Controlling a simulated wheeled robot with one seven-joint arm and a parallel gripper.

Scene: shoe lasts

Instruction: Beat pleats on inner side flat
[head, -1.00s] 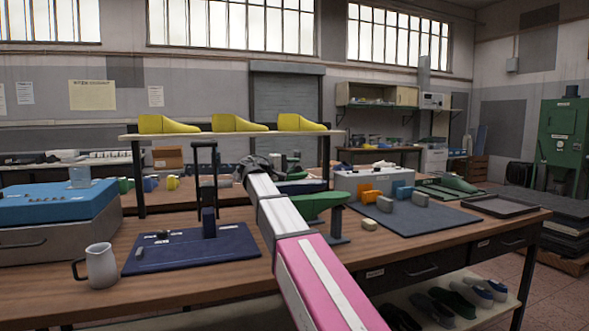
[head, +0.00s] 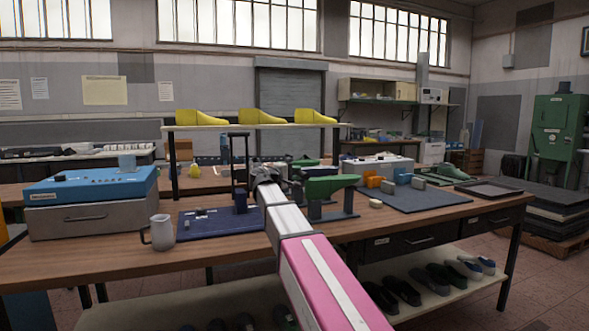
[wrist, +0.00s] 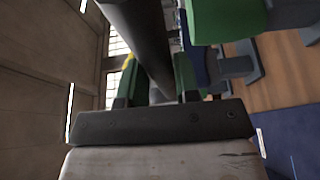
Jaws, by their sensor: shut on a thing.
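A green shoe last (head: 330,187) sits sole-up on a dark stand on the workbench, just right of my gripper (head: 267,173) in the head view. In the wrist view the green last (wrist: 225,20) shows at the top right, apart from my fingers. My gripper (wrist: 155,88) has green fingers shut on a dark round handle (wrist: 140,35), which runs up out of the picture. The tool's head cannot be made out. The pleats cannot be made out either.
A grey mat (head: 430,203) with orange and grey blocks is to the right. Yellow lasts (head: 262,116) stand on a raised shelf behind.

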